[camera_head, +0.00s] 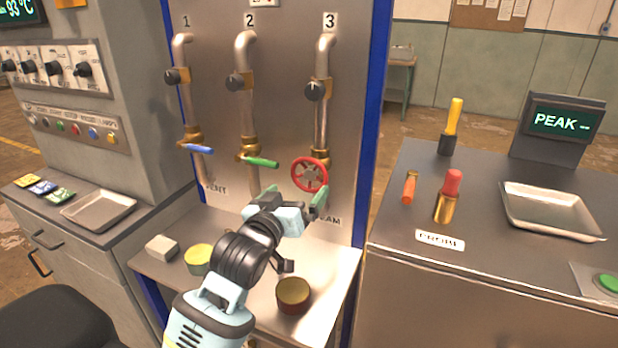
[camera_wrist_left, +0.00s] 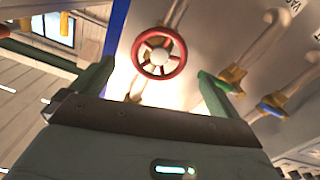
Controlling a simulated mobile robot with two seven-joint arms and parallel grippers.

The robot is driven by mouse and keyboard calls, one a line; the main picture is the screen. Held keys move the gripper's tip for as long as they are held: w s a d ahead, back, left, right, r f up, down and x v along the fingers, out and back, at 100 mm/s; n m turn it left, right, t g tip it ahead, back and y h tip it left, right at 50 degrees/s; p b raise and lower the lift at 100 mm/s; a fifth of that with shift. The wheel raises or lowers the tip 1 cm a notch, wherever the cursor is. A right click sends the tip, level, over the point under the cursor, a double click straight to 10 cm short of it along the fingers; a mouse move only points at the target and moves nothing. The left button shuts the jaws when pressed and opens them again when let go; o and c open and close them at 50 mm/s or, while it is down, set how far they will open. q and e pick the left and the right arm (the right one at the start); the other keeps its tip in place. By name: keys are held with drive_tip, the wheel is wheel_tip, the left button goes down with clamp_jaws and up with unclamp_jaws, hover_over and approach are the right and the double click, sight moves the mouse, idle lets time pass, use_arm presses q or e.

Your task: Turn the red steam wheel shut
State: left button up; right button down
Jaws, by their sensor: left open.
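The red steam wheel (camera_head: 310,175) is mounted on pipe 3 at the right of the metal panel. It is round and spoked, and it also shows in the left wrist view (camera_wrist_left: 159,53). My left gripper (camera_head: 295,200) is open just below and in front of the wheel, partly covering the label under it. In the left wrist view its two green fingers (camera_wrist_left: 152,88) stand apart, with the wheel beyond and between them. The fingers do not appear to touch the wheel. My right gripper is not in view.
A green lever (camera_head: 262,162) on pipe 2 and a blue lever (camera_head: 198,149) on pipe 1 are left of the wheel. A dark red-brown round tin (camera_head: 293,295) and a yellow-topped tin (camera_head: 199,259) stand on the shelf below. A counter (camera_head: 400,250) stands at right.

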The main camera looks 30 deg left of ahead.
sight(308, 178)
use_arm(q)
drive_tip(key=shift+w+a, duration=0.2)
drive_tip(key=shift+w, duration=3.65)
drive_tip(key=c, duration=0.9)
